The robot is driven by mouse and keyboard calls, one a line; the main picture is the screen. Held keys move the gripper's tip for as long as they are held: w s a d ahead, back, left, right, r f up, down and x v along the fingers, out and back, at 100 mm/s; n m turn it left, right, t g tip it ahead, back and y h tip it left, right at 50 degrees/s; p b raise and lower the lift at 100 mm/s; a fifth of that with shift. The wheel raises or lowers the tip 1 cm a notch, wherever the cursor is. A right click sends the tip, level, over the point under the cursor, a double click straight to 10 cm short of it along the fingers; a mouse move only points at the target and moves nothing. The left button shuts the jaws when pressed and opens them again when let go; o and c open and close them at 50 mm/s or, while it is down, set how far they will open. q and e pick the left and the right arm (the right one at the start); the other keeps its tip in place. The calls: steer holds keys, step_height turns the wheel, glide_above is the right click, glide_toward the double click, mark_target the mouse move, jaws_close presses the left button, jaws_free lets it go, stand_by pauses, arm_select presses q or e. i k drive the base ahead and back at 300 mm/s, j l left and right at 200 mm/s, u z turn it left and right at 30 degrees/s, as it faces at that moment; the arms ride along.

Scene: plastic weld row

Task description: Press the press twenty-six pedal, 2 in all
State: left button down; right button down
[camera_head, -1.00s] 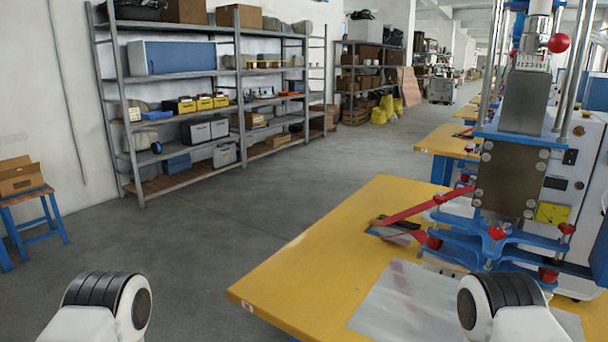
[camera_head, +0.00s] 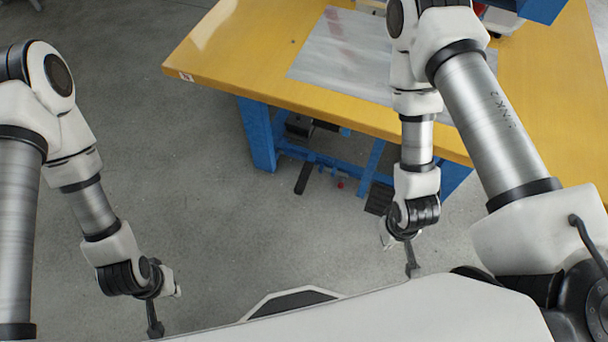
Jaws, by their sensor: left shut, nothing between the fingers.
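Under the yellow table, a black foot pedal (camera_head: 303,178) stands out at the left, close to the floor. A second dark, flat pedal (camera_head: 378,199) shows farther right, partly covered by my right arm. No label tells which belongs to press twenty-six. My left gripper (camera_head: 154,328) hangs low at the bottom left, shut and empty, well away from both pedals. My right gripper (camera_head: 411,266) points down in front of the right pedal, seen too thin to tell open from shut. Most of the press is out of view above the table.
The yellow table (camera_head: 222,60) has a blue frame (camera_head: 257,135) with a low crossbar near the pedals. A grey metal sheet (camera_head: 335,62) lies on top. Grey floor (camera_head: 215,210) is clear to the left and in front.

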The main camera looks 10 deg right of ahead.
mark_target(299, 189)
steer(key=i+j+z, duration=0.15)
steer(key=j, duration=0.15)
steer(key=i+j+z, duration=0.15)
steer(key=j, duration=0.15)
steer(key=i+j+z, duration=0.15)
steer(key=j, duration=0.15)
steer(key=j+z, duration=0.15)
steer(key=j, duration=0.15)
